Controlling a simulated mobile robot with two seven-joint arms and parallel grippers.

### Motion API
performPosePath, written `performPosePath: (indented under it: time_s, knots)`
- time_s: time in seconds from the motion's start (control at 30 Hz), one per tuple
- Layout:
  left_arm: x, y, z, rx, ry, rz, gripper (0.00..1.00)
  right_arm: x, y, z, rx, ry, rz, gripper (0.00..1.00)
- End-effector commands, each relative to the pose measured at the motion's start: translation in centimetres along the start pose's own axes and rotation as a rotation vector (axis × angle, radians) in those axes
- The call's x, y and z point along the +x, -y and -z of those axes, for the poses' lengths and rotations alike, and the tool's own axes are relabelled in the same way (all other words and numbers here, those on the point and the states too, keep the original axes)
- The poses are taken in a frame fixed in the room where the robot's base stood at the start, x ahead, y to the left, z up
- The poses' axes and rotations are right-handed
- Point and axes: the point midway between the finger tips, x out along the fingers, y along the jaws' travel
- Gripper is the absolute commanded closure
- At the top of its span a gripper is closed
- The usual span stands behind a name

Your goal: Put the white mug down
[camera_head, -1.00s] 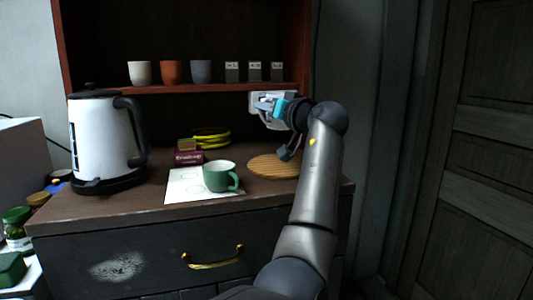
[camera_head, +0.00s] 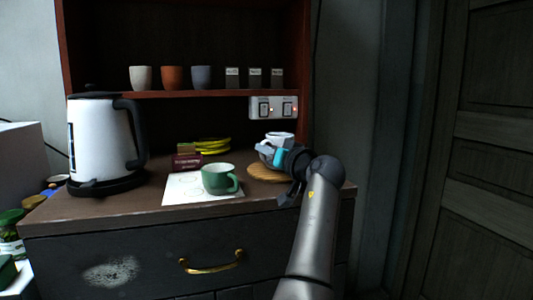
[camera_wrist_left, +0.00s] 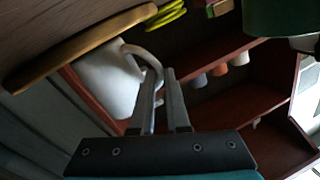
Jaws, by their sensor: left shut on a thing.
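The white mug (camera_head: 281,137) is at the right of the counter, over the round wooden board (camera_head: 262,175). My left gripper (camera_head: 271,153) is in front of it and hides its lower part. In the left wrist view the fingers (camera_wrist_left: 166,80) are shut on the handle of the white mug (camera_wrist_left: 106,78). The mug's base is close to the wooden board (camera_wrist_left: 85,42) there; I cannot tell whether they touch. My right gripper is not in view.
A green mug (camera_head: 218,179) stands on a white sheet (camera_head: 183,190) left of the board. A white kettle (camera_head: 103,140), a small dark red box (camera_head: 186,162) and yellow rings (camera_head: 211,146) are further left. A shelf (camera_head: 190,94) with several cups is above.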

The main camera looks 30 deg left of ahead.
Motion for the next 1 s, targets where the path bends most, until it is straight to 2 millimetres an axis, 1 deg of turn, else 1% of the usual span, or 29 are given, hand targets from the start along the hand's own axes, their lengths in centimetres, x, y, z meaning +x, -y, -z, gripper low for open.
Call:
performPosePath:
  time_s: [0.03, 0.27, 0.3, 0.57, 1.0]
  knots:
    - [-0.03, 0.1, 0.27, -0.004, -0.005, 0.001, 1.0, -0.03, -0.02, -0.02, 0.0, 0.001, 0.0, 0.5]
    - [-0.02, 0.04, 0.09, -0.003, -0.005, 0.001, 1.0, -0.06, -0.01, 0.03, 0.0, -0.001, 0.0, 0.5]
    - [0.0, -0.06, -0.18, 0.0, 0.0, 0.0, 0.85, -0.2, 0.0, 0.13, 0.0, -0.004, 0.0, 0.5]
    - [0.01, -0.05, -0.13, 0.0, 0.0, 0.0, 0.57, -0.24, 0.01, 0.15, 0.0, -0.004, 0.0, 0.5]
    - [0.19, 0.11, 0.02, 0.001, 0.0, -0.002, 0.57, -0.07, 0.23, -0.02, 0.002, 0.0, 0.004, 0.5]
